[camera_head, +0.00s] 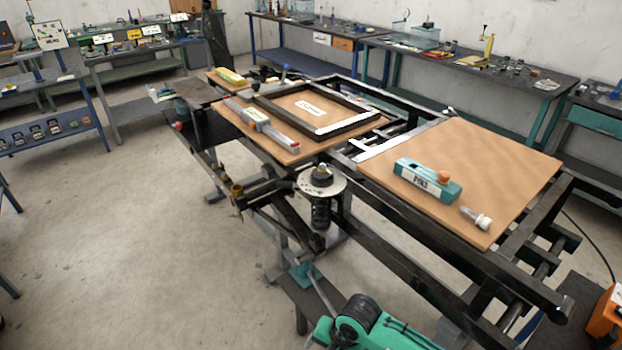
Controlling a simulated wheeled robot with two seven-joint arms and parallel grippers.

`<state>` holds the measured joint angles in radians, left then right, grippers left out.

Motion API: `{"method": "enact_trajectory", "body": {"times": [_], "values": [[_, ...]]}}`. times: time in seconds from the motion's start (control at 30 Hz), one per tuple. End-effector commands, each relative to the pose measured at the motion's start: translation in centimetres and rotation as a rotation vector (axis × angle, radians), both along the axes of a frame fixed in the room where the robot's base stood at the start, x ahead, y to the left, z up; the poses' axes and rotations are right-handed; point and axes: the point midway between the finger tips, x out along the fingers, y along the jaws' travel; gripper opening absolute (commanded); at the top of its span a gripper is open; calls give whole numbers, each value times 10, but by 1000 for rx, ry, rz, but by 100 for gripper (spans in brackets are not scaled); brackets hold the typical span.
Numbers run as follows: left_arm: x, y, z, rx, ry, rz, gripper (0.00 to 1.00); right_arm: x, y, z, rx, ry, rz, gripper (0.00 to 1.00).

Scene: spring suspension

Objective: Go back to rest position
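A dark spring suspension unit (321,212) stands upright at the near side of the black frame, with a round light plate (320,180) on its top. It is partly hidden below by other parts. Neither my left nor my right gripper can be made out in the head view. A teal tool labelled PIN1 (428,181) with an orange knob lies on the right brown board (500,165). A small white and metal part (478,219) lies beside it.
The black frame (430,240) spans the middle. A left brown board (240,124) holds a black rectangular frame (345,127) and a grey tool (262,125). A green machine part (375,325) is at the bottom, an orange object (605,325) at bottom right. Open floor (130,240) lies left.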

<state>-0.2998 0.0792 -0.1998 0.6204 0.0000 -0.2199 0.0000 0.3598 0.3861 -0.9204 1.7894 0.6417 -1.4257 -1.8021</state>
Motion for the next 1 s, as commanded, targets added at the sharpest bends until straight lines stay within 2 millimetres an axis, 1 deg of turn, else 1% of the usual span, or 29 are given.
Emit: {"method": "enact_trajectory", "body": {"times": [0.03,0.17,0.27,0.37,0.4,0.47,0.6,0.7,0.8,1.0], "values": [[0,0,0,0,0,0,88,-13,6,4,37,23,-105,72],[0,0,0,0,0,0,88,-33,6,18,110,81,-410,72],[0,0,0,0,1,0,88,-46,-2,28,162,131,-659,72],[0,0,0,0,1,0,88,-60,-16,37,206,184,-918,72],[0,0,0,0,1,0,88,-65,-24,40,223,205,-1026,72],[0,0,0,0,1,0,88,-74,-38,44,245,234,-1188,72],[0,1,0,0,1,0,88,-96,-76,52,287,291,-1573,72],[-1,1,0,0,1,0,88,-112,-103,57,307,313,-1805,72],[-1,1,0,0,1,0,88,-126,-125,61,323,321,-1990,72],[-1,1,0,1,1,-1,88,-152,-162,68,346,315,-2282,72]]}}
